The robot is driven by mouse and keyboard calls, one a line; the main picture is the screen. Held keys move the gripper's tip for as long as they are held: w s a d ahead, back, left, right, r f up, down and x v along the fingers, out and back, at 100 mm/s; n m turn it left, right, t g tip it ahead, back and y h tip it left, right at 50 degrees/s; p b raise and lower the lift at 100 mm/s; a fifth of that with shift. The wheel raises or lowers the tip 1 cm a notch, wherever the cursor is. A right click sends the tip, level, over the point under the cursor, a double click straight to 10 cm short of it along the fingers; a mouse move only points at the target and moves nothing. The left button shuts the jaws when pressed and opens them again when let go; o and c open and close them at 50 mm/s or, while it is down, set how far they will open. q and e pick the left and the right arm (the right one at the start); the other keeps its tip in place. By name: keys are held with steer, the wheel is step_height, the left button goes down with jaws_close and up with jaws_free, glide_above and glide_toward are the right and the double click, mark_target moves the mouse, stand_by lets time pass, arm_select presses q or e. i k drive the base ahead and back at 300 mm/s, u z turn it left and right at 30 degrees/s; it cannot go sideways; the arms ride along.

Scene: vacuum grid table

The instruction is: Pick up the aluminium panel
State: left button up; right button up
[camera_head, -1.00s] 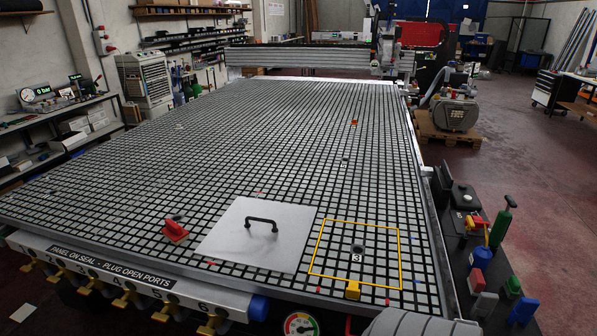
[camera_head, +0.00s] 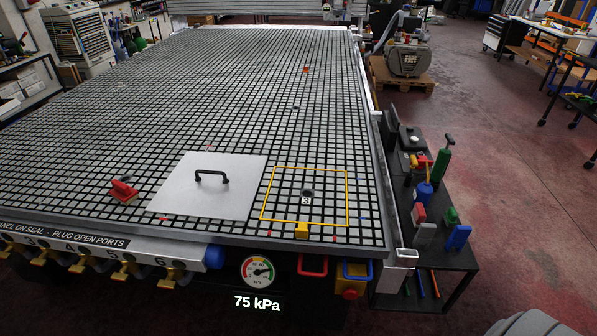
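The aluminium panel (camera_head: 208,191) is a flat, light grey square plate with a black bar handle (camera_head: 211,177) on top. It lies on the gridded vacuum table (camera_head: 210,80), near the front edge. To its right a yellow outlined square (camera_head: 305,196) surrounds a dark port marked 3. Neither of my grippers shows in the head view. A grey rounded shape at the bottom right corner may be part of my own arm.
A gauge reads 75 kPa below the table edge. A side cart (camera_head: 432,258) with bottles and coloured blocks stands right.

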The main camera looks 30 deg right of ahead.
mark_target(213, 185)
steer(key=z, duration=0.9)
steer(key=i, duration=0.4)
steer(key=z, duration=0.05)
